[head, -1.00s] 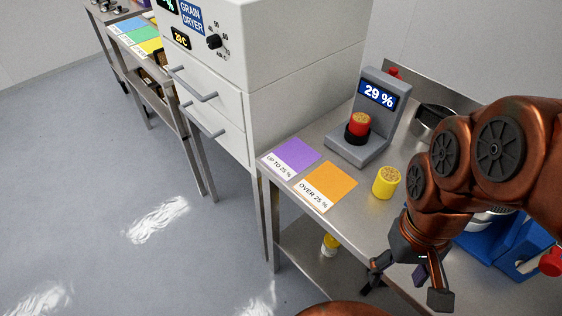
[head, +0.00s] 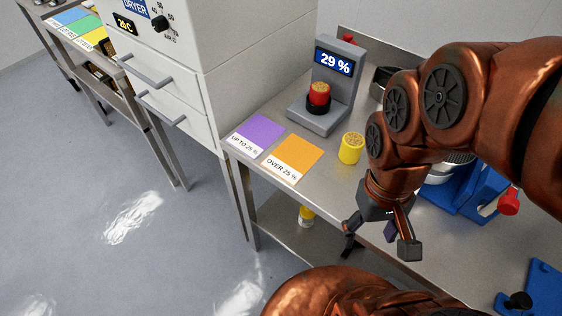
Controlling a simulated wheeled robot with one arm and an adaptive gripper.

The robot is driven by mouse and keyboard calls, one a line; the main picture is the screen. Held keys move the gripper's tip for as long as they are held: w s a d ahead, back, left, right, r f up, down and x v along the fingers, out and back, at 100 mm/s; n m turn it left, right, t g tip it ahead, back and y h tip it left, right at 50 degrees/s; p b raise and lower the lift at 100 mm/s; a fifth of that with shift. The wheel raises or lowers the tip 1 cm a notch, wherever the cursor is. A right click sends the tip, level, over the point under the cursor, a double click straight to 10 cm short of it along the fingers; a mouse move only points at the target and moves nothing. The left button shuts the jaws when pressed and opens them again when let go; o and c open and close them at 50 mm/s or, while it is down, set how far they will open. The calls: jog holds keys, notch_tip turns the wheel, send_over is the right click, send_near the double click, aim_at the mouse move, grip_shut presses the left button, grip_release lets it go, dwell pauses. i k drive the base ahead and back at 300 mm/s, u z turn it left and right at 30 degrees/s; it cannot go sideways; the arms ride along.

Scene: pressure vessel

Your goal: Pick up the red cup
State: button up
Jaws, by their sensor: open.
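The red cup (head: 319,94) sits upright in the black ring (head: 318,106) of the grey moisture meter (head: 335,70), and grain shows at its top. The meter's display reads 29 %. My gripper (head: 380,250) is open and empty, with its fingers pointing down near the front edge of the steel table. It is below and to the right of the red cup in the picture, well apart from it.
A yellow cup (head: 351,148) with grain stands on the table between the meter and my arm. A purple mat (head: 257,132) and an orange mat (head: 297,157) lie bare at the left. A blue device (head: 470,190) stands at the right. The white grain dryer (head: 225,70) rises at the left.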

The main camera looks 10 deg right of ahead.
aim_at(318, 91)
jog(key=u, duration=0.3)
jog(key=k, duration=1.1)
jog(key=u, duration=0.95)
jog(key=i, duration=0.9)
jog(key=z, duration=0.3)
